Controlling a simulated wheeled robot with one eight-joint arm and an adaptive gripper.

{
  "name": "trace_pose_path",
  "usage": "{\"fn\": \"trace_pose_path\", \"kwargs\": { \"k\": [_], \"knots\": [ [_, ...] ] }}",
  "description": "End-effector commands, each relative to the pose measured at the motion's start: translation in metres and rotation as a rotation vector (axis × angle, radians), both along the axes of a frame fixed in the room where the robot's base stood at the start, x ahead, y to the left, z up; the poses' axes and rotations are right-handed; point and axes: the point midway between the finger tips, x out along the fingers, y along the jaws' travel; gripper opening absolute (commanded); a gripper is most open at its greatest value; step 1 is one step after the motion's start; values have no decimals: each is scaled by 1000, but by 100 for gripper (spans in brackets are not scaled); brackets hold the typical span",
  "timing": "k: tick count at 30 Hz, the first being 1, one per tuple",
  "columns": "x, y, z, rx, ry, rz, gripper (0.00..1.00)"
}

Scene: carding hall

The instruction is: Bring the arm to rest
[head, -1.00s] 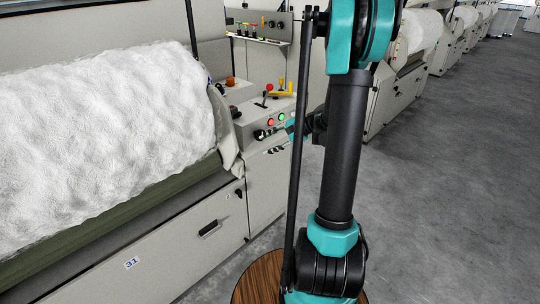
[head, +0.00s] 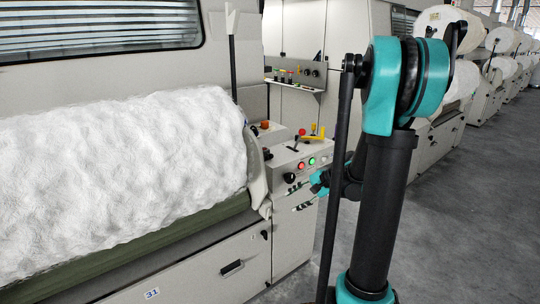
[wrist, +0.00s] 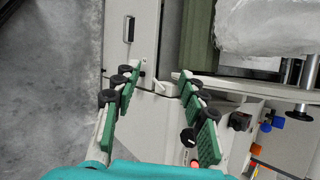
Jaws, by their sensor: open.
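My gripper (wrist: 157,100) is open in the wrist view, its two green-padded fingers apart with nothing between them. It faces down along the side of the carding machine's cabinet. In the head view my gripper (head: 303,197) shows small, partly behind my own arm, in front of the control panel (head: 305,173). The panel carries a green and a red lit button and a black knob. Whether the gripper touches the panel cannot be told.
A large white fibre roll (head: 120,170) lies on the machine at left, over a green roller (head: 130,244). A shelf with small coloured items (head: 296,83) is behind the panel. More machines recede at right. Grey floor (head: 455,220) is clear at right.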

Motion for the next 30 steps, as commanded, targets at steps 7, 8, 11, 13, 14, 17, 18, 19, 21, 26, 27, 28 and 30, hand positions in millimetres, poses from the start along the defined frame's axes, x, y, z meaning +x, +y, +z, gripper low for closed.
{"fn": "trace_pose_path", "kwargs": {
  "k": [7,8,11,13,14,17,18,19,21,26,27,28,30],
  "knots": [
    [-79,12,-14,-334,-121,213,42],
    [-89,11,-16,-376,-136,242,42],
    [-120,6,-24,-516,-188,346,42],
    [-141,2,-29,-612,-224,423,42],
    [-150,-1,-32,-652,-238,457,42],
    [-175,-11,-39,-777,-283,564,42],
    [-183,-14,-41,-820,-299,602,42],
    [-188,-17,-43,-849,-310,628,42],
    [-198,-23,-46,-906,-330,680,42],
    [-210,-30,-50,-977,-353,745,42],
    [-210,-31,-50,-984,-355,751,42],
    [-211,-31,-50,-988,-356,754,42],
    [-211,-32,-50,-990,-357,755,42]
  ]
}}
